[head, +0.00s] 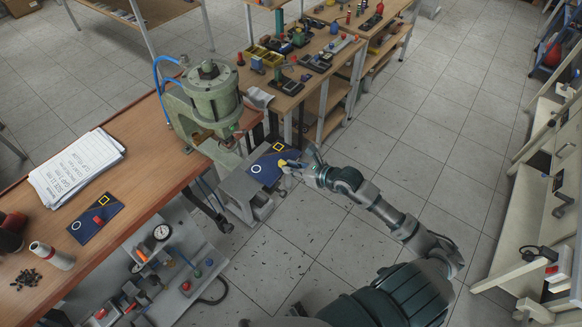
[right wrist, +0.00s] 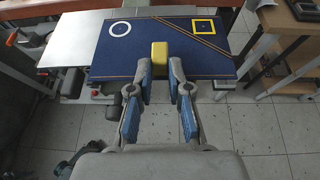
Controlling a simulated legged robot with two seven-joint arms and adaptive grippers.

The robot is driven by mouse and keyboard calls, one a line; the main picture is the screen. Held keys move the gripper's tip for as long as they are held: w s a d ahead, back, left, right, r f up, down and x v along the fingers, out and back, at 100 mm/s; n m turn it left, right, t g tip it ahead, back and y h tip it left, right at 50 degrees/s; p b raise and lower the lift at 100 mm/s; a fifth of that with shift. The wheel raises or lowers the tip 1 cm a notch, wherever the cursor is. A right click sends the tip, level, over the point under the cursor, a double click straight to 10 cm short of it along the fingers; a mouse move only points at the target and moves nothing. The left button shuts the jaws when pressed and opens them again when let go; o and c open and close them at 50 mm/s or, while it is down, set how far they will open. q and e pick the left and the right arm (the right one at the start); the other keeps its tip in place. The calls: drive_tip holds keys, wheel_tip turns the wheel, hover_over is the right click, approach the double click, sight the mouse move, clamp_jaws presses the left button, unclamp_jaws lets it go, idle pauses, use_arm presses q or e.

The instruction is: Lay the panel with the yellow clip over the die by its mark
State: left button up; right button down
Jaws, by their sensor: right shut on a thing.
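A dark blue panel (head: 262,168) carries a white ring, a yellow square outline and a yellow clip (head: 283,162). In the right wrist view the panel (right wrist: 130,60) is flat with the ring at left and the square at right. My right gripper (right wrist: 168,78) is shut on the yellow clip (right wrist: 160,54) at the panel's near edge. The panel overlaps a bare grey metal top (head: 234,187), seen also in the right wrist view (right wrist: 68,52). I cannot tell whether they touch. The panel hides part of this top, and no die mark shows clearly. My left gripper is out of view.
A green press (head: 205,108) stands beside the panel. A similar panel with a red clip (head: 85,228) lies on the wooden bench (head: 145,190), near papers (head: 76,168). A gauge unit (head: 165,262) sits below the bench.

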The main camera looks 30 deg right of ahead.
drive_tip(key=shift+d+f, duration=0.2)
drive_tip(key=shift+f, duration=0.05)
drive_tip(key=c, duration=1.1)
unclamp_jaws()
drive_tip(key=shift+a, duration=0.1)
drive_tip(key=shift+o, duration=0.4)
drive_tip(key=shift+a, duration=0.15)
drive_tip(key=v, duration=1.2)
